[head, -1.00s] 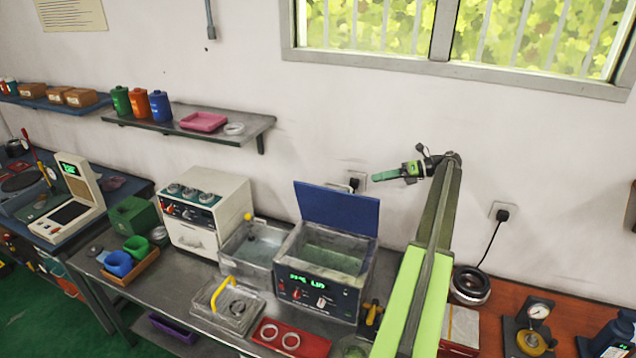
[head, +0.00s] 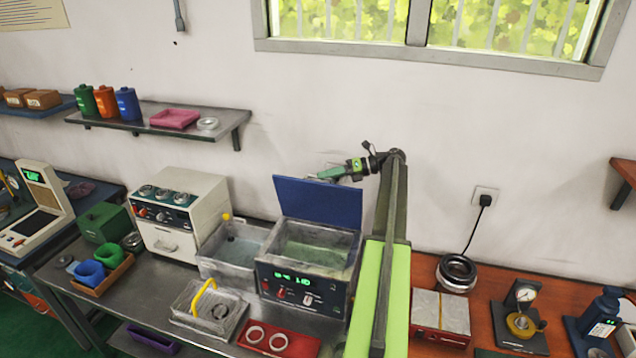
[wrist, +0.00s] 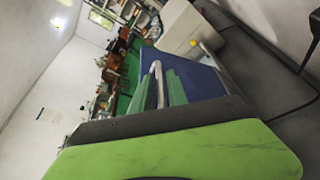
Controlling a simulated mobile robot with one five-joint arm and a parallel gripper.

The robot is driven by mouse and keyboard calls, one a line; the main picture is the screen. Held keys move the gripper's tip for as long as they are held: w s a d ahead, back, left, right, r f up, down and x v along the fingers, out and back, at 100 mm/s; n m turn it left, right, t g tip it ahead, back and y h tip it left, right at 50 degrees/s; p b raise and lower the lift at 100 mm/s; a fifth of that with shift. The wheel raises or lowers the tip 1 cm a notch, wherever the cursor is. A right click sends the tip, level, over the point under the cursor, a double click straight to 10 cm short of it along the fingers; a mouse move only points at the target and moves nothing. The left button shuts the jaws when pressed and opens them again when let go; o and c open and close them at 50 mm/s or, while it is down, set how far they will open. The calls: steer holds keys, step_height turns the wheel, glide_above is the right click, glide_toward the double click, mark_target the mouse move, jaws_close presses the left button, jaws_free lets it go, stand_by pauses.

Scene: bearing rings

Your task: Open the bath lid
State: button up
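The bath (head: 312,285) is a box with a dark front panel and green digits, standing on the metal bench. Its blue lid (head: 318,205) stands raised at the back edge, leaving the water inside visible. My gripper (head: 325,174) is at the lid's upper edge, pointing left along the wall; contact cannot be told. In the wrist view the blue lid (wrist: 205,85) lies beside and beyond my green fingers (wrist: 162,88). A pale bar-like piece shows between or beside the fingers; whether they grip it is unclear.
An open clear tank (head: 230,250) and a white oven (head: 180,215) stand left of the bath. A basket with a yellow handle (head: 205,297) and a red tray with rings (head: 280,340) lie in front. The wall is close behind.

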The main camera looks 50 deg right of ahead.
steer(key=shift+x, duration=1.55)
jaws_close()
